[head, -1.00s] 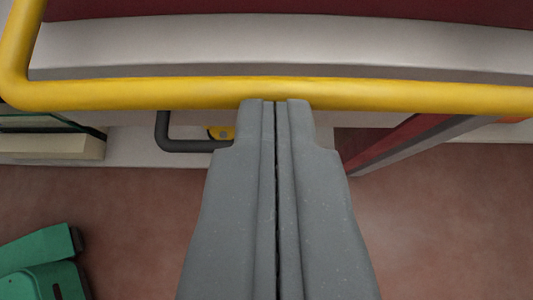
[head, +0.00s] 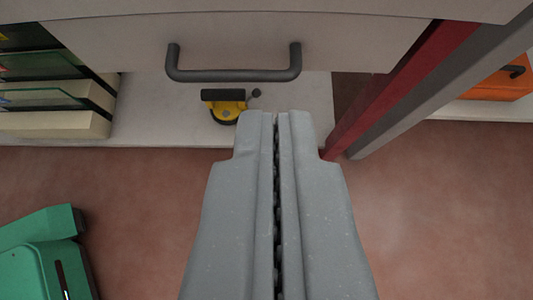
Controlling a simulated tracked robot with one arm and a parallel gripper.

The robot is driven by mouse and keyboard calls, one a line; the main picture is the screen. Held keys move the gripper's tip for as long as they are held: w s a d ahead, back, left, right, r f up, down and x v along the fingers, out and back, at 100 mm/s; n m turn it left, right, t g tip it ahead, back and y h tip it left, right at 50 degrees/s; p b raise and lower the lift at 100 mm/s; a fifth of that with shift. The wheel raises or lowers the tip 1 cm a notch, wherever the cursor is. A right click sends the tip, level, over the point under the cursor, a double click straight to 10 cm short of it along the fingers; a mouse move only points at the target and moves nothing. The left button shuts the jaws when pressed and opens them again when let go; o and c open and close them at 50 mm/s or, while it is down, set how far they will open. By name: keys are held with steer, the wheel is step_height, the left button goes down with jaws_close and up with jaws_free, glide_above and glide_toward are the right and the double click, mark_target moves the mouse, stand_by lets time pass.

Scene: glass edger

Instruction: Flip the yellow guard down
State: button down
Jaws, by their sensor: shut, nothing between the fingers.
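My gripper (head: 276,115) is shut and empty, in the middle of the head view, pointing away from the camera. The yellow guard is not in view now. Above my fingertips is a pale panel (head: 120,42) with a dark grey bar handle (head: 235,75). My fingertips appear just below that handle and apart from it in the picture.
A small yellow and black device (head: 226,108) sits on a pale ledge (head: 160,110). Glass sheets on pale blocks (head: 50,124) are at left. A red and grey post (head: 400,95) slants at right, with an orange box (head: 500,86) beyond. A green object (head: 40,260) lies lower left.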

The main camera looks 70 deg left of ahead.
steer(key=shift+s+d+f, duration=0.2)
steer(key=shift+d+f, duration=0.1)
steer(key=shift+d, duration=0.2)
steer(key=shift+s+d+f, duration=0.15)
steer(key=shift+d+f, duration=0.1)
steer(key=shift+d, duration=0.2)
